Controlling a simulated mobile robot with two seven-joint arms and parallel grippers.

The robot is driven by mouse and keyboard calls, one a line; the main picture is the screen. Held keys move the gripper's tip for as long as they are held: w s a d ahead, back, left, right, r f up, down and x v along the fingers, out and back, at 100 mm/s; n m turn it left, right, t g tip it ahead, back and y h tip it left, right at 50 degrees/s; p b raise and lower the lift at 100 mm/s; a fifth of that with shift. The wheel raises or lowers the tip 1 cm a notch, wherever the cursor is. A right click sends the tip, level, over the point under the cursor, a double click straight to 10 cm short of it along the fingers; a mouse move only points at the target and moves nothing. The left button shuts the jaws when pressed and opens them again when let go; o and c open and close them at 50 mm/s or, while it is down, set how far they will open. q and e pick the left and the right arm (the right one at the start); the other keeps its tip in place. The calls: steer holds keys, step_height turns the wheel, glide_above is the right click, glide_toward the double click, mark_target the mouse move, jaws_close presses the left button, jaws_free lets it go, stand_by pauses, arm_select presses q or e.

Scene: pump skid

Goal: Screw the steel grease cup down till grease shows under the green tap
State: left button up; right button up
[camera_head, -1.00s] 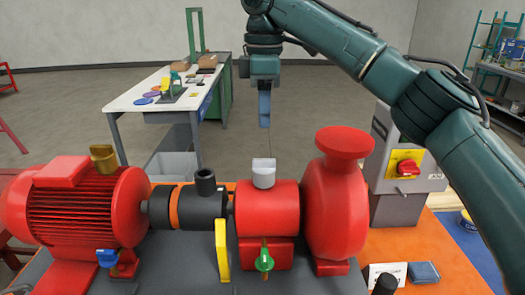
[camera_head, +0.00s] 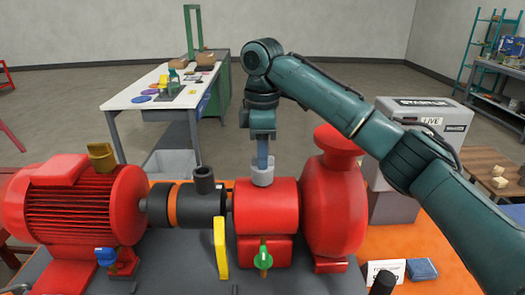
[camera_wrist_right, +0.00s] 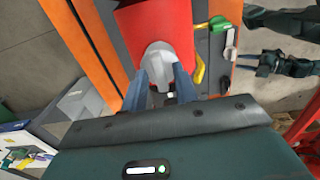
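The steel grease cup (camera_head: 263,172) sits on top of the red bearing housing (camera_head: 266,208). The green tap (camera_head: 263,258) is on the housing's front, low down; no grease is visible under it. My right gripper (camera_head: 263,157) points down at the cup. In the right wrist view its two blue fingers (camera_wrist_right: 160,82) straddle the grey cup (camera_wrist_right: 158,58); whether they touch it is unclear. The green tap also shows there (camera_wrist_right: 220,23). My left gripper (camera_wrist_right: 265,68) is at the right of the wrist view, away from the housing, too small to read.
A red pump casing (camera_head: 335,205) stands close right of the housing. A black coupling (camera_head: 203,207) and red motor (camera_head: 80,210) are to the left. A yellow lever (camera_head: 221,250) and a blue tap (camera_head: 106,257) are in front. A grey control box (camera_head: 395,207) stands behind my right arm.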

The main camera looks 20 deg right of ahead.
jaws_close()
steer(key=shift+m, duration=0.4)
steer(key=m, duration=0.2)
steer(key=shift+m, duration=0.4)
steer(key=m, duration=0.4)
steer(key=shift+m, duration=0.3)
steer(key=m, duration=0.3)
steer(key=shift+m, duration=2.2)
